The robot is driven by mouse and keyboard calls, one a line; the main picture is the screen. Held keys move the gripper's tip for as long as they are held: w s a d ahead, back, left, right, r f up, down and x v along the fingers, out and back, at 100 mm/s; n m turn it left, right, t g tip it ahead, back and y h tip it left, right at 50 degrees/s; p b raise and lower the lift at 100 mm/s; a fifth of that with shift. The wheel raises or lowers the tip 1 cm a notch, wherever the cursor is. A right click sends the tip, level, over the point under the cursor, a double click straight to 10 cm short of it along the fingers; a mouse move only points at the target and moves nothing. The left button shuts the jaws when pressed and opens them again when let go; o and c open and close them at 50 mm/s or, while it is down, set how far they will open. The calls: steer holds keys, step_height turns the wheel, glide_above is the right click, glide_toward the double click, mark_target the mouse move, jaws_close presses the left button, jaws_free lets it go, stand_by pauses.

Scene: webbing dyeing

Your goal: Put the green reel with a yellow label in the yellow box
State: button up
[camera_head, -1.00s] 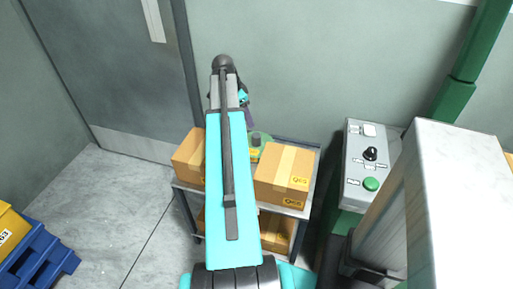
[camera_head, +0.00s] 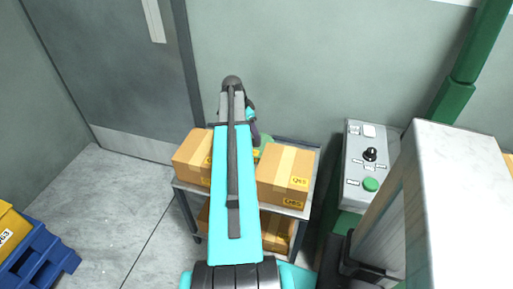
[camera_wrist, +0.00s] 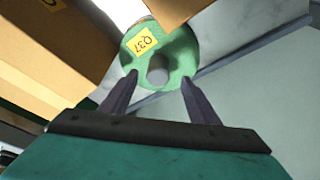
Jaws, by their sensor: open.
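The green reel (camera_wrist: 180,48) with a yellow label (camera_wrist: 141,42) and a grey hub fills the upper middle of the wrist view. In the head view only a sliver of the green reel (camera_head: 264,144) shows beside my arm, between boxes on a cart. My gripper (camera_wrist: 160,79) is open, its two dark fingers spread with the tips overlapping the reel's lower part in the picture. Nothing is held. In the head view my arm hides most of the gripper (camera_head: 254,134). A yellow box (camera_head: 11,222) is at the left edge, partly cut off, by a blue pallet-like base (camera_head: 38,258).
Cardboard boxes stand left (camera_head: 190,152) and right (camera_head: 288,172) of the reel on the cart (camera_head: 296,212), with another box (camera_head: 276,232) on the lower shelf. A control panel (camera_head: 362,190) stands to the right. The floor (camera_head: 120,215) left of the cart is clear.

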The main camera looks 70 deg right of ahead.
mark_target(256, 143)
steer(key=shift+f, duration=0.1)
steer(key=shift+s+p+x, duration=0.1)
steer(key=shift+p+x, duration=0.15)
steer(key=shift+x, duration=1)
steer(key=shift+s+p+x, duration=0.15)
steer(key=shift+p+x, duration=0.1)
steer(key=shift+x, duration=1)
jaws_close()
